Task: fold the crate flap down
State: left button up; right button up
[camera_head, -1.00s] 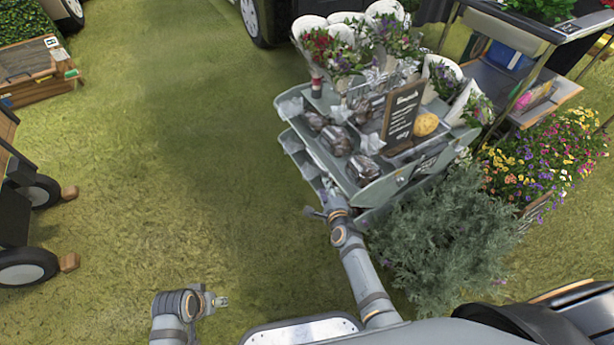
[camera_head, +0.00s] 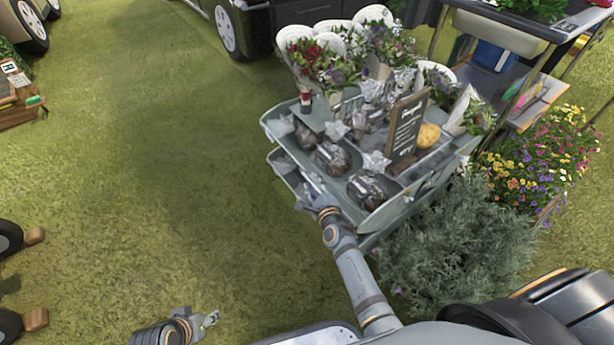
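A grey crate-like display stand (camera_head: 272,122) with two tiers stands right of centre, holding wrapped dark loaves, bouquets and a small sign. I cannot tell which part of its side is the flap. My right gripper (camera_head: 318,196) is at the near left edge of the stand, against or just in front of the gap between its tiers. Its fingertips are too small and hidden against the stand to tell whether they are open. My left gripper (camera_head: 212,318) is low at the bottom left over the grass, apart from the stand and with nothing seen in it.
A grey-green bush (camera_head: 445,245) stands close right of my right arm. Colourful flowers (camera_head: 545,150) and a shelf cart (camera_head: 510,75) are further right. A vehicle wheel (camera_head: 228,32) is behind. Open grass lies to the left.

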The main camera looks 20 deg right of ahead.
jog(key=shift+w, duration=0.25)
grip_shut()
dwell(0.3)
